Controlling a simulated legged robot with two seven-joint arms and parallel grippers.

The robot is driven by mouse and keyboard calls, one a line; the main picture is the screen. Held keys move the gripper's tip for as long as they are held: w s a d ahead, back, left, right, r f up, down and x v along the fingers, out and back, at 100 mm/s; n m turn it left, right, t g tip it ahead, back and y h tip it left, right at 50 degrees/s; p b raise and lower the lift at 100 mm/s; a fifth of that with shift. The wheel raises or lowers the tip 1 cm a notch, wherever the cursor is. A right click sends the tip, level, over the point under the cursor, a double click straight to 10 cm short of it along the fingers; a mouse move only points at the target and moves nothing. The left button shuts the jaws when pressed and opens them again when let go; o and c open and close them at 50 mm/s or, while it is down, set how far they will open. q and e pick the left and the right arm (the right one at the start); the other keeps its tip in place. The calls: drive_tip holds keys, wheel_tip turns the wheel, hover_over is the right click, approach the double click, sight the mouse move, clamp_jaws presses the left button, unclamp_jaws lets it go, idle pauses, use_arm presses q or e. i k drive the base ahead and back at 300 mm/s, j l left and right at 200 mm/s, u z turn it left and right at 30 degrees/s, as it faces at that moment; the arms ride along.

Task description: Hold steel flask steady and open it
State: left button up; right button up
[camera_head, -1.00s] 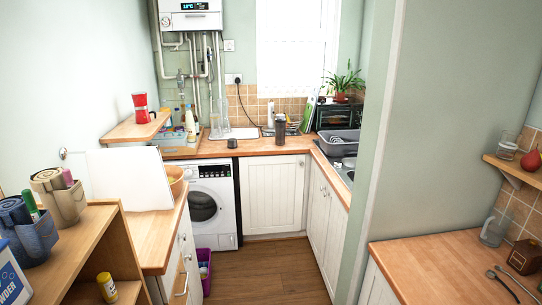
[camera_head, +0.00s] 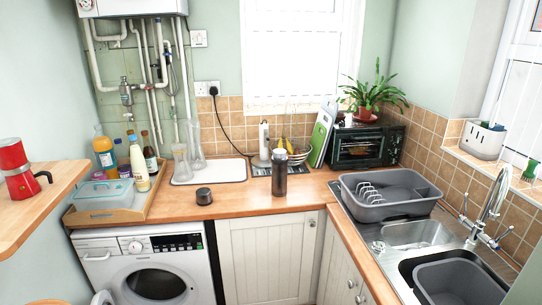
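A tall dark steel flask (camera_head: 279,173) stands upright on the wooden worktop, near the middle of the view, close to the worktop's front edge. Its top looks closed, and the seam of a lid is too small to make out. Neither of my grippers shows in the view, and nothing touches the flask.
A short dark round container (camera_head: 204,196) stands left of the flask. A wire fruit basket (camera_head: 296,153) is behind it, and a grey dish rack (camera_head: 390,188) is to the right beside the sink (camera_head: 415,235). A wooden tray (camera_head: 115,205) with bottles is at left. Worktop before the flask is narrow.

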sight(279, 167)
drive_tip(key=i+j+z, duration=0.1)
drive_tip(key=i+z, duration=0.35)
drive_tip(key=i+j+z, duration=0.25)
drive_tip(key=i+z, duration=0.2)
drive_tip(key=i+j+z, duration=0.4)
drive_tip(key=i+j, duration=0.05)
